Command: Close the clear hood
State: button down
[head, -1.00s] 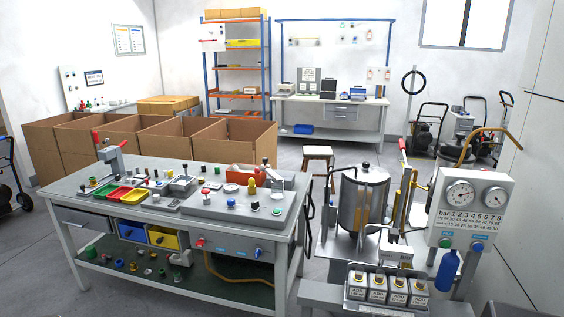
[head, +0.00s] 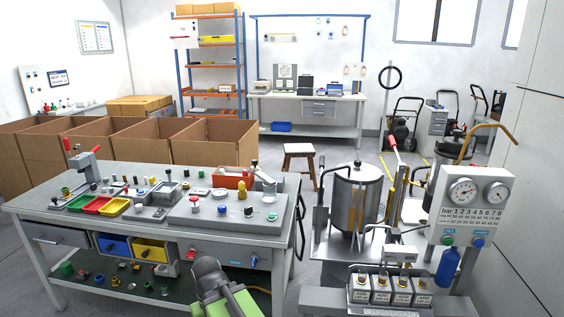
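I cannot make out a clear hood for certain. A small see-through piece (head: 265,180) stands at the right end of the workbench (head: 60,215), and its form is too small to tell. A shiny steel vessel (head: 357,200) with a lid stands on the test rig at right; I cannot tell whether a clear cover surrounds it. A grey and green part of my arm rises at the bottom centre, in front of the bench. The fingers of my gripper do not show.
A gauge panel (head: 470,205) and several labelled blocks (head: 390,288) are at the front right. Cardboard boxes (head: 205,140) stand behind the bench. A stool (head: 299,152) stands beyond the gap between bench and rig. Clear floor (head: 330,160) shows behind.

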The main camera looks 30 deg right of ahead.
aim_at(263, 177)
jog(key=u, duration=0.05)
jog(key=i, duration=1)
jog(key=z, duration=0.05)
